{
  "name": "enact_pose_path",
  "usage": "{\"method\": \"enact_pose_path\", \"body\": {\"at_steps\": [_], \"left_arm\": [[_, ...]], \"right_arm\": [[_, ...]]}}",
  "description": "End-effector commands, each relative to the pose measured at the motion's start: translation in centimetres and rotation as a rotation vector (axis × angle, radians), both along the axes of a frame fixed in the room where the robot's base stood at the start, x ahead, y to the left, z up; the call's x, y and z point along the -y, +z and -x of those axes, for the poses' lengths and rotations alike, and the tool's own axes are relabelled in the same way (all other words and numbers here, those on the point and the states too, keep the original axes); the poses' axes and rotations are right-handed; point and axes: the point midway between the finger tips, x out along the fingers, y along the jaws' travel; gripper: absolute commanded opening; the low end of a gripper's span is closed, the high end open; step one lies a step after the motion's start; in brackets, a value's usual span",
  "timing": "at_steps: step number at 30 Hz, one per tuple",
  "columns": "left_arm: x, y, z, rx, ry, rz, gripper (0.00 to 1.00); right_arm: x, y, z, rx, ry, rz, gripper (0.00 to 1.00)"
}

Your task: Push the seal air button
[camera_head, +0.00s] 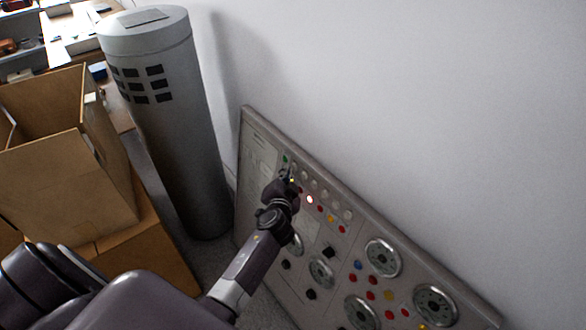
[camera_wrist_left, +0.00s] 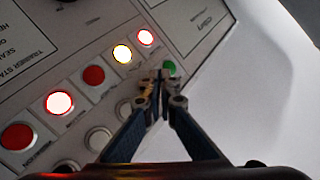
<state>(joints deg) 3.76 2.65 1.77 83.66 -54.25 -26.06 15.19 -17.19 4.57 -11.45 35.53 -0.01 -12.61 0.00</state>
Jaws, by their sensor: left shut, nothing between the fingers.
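The grey control panel (camera_head: 262,150) leans against the wall, and its buttons fill much of the left wrist view (camera_wrist_left: 130,22). My left gripper (camera_head: 287,174) is shut and empty, at the panel's upper left. In the left wrist view its closed fingertips (camera_wrist_left: 160,78) are just beside a green button (camera_wrist_left: 170,68), partly covering it. I cannot tell whether they touch the panel. A lit yellow button (camera_wrist_left: 122,53) and a lit red button (camera_wrist_left: 145,37) are close by. I cannot read which button is labelled seal air.
More red buttons (camera_wrist_left: 94,76) and white buttons (camera_wrist_left: 98,139) line the panel near the fingers. Round dials (camera_head: 383,257) are lower down. A grey cylinder (camera_head: 180,130) and cardboard boxes (camera_head: 70,185) stand left of the panel. A bare wall (camera_head: 420,90) is behind it.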

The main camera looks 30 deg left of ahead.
Motion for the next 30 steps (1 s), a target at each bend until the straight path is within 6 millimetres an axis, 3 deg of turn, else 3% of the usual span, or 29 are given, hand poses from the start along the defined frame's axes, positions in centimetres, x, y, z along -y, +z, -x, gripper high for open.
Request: {"method": "enact_pose_path", "body": {"at_steps": [30], "left_arm": [[0.33,-0.16,-0.78,0.0,0.0,0.0,0.0]], "right_arm": [[-0.07,-0.58,-0.01,0.0,0.0,-0.001,0.0]]}}
